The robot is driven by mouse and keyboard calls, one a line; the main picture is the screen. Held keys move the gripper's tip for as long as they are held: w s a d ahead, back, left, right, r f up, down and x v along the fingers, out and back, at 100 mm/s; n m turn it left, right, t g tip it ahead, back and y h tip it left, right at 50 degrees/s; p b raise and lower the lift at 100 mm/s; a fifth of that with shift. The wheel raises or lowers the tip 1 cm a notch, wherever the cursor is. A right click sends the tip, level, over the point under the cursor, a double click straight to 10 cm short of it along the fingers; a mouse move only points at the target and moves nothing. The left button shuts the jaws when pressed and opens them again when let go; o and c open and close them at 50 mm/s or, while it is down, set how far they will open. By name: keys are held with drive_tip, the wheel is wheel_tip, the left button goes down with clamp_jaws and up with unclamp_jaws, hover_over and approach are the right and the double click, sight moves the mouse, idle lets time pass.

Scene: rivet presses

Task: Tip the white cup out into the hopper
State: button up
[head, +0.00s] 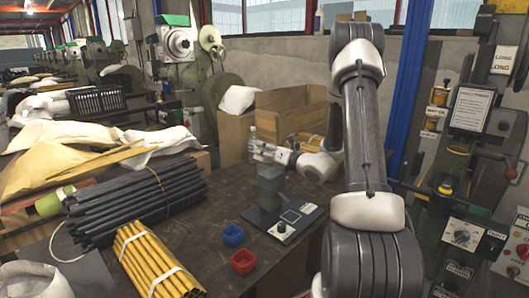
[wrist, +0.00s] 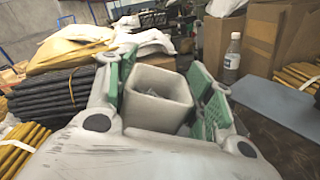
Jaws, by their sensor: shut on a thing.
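My gripper (wrist: 162,100) is shut on the white cup (wrist: 158,80), with a green pad on either side of it. The cup is square, and its open mouth shows in the wrist view; something small and grey shows inside, too unclear to name. In the head view my gripper (head: 262,152) is just above a grey block-like stand, which looks like the hopper (head: 269,178), on a dark base with a panel (head: 297,216). The cup is hard to make out there. I cannot tell how far the cup is tilted.
A blue bin (head: 233,236) and a red bin (head: 243,262) stand on the table in front of the stand. Black rods (head: 135,207) and yellow rods (head: 155,262) lie to the left. A clear bottle (wrist: 232,58) and cardboard boxes (head: 290,110) stand behind.

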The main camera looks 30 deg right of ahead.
drive_tip(key=m, duration=0.3)
drive_tip(key=shift+d+r, duration=0.25)
drive_tip(key=shift+r, duration=0.15)
drive_tip(key=m, duration=0.3)
drive_tip(key=d+m, duration=0.1)
drive_tip(key=shift+w+d+r+m+g, duration=0.1)
drive_tip(key=shift+w+r+m+g, duration=0.15)
drive_tip(key=shift+m+g, duration=0.05)
drive_tip(key=m, duration=0.3)
drive_tip(key=shift+w+d+r+y, duration=0.15)
drive_tip(key=shift+d+r+y, duration=0.1)
drive_tip(key=shift+d+y, duration=0.15)
